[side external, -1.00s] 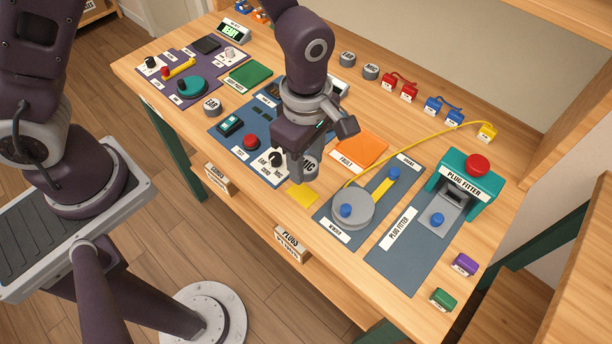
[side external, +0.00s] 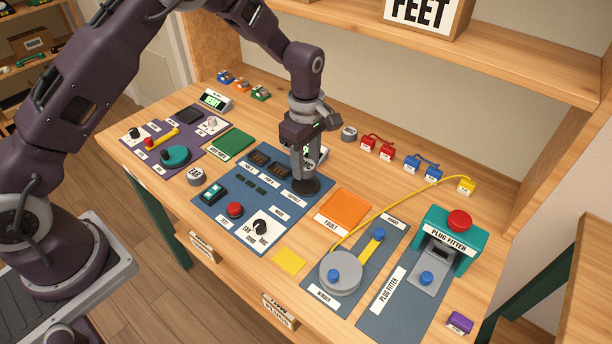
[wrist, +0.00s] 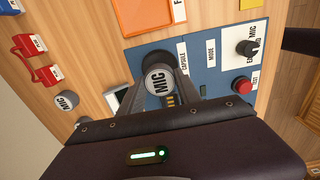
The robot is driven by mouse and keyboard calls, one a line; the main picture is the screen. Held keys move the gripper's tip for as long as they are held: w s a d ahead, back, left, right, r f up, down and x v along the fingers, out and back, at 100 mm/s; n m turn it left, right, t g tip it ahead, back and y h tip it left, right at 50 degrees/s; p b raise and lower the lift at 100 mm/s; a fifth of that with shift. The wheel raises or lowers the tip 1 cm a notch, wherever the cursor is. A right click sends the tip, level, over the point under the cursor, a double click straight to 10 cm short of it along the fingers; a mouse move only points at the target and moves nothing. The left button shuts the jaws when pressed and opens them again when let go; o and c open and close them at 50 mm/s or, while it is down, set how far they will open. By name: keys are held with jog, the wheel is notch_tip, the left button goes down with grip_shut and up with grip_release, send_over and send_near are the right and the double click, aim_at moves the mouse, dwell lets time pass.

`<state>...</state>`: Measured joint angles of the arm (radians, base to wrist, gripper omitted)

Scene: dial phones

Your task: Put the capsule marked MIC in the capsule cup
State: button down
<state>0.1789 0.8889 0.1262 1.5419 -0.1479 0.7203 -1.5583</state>
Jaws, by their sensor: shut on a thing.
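The capsule marked MIC (wrist: 157,80) is a grey disc with a white top, held between the fingers of my gripper (side external: 305,178). In the wrist view, my gripper (wrist: 163,86) is shut on it, with the lettering facing the camera. The capsule cup (side external: 308,188) is a dark round holder at the right corner of the blue mat. In the wrist view the cup (wrist: 152,56) shows just beyond the capsule, beside the CAPSULE label. The capsule is over or at the cup's edge; I cannot tell whether they touch. My fingers hide part of the cup in the side view.
A second MIC capsule (wrist: 66,100) stands on the bare table, and an EAR capsule (side external: 196,176) left of the blue mat (side external: 232,206). A mode knob (side external: 260,227), red button (side external: 235,209) and orange tray (side external: 343,209) are nearby. Red plugs (side external: 377,147) lie behind.

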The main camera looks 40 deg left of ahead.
aim_at(305, 187)
jog(key=shift+f, duration=1.95)
jog(key=shift+f, duration=0.3)
jog(key=shift+s+f, duration=0.1)
jog(key=shift+f, duration=0.25)
jog(key=c, duration=1)
grip_release()
jog(key=shift+o, duration=0.8)
jog(key=shift+s+f, duration=0.1)
notch_tip(305, 187, up, 14)
jog(key=shift+f, duration=0.1)
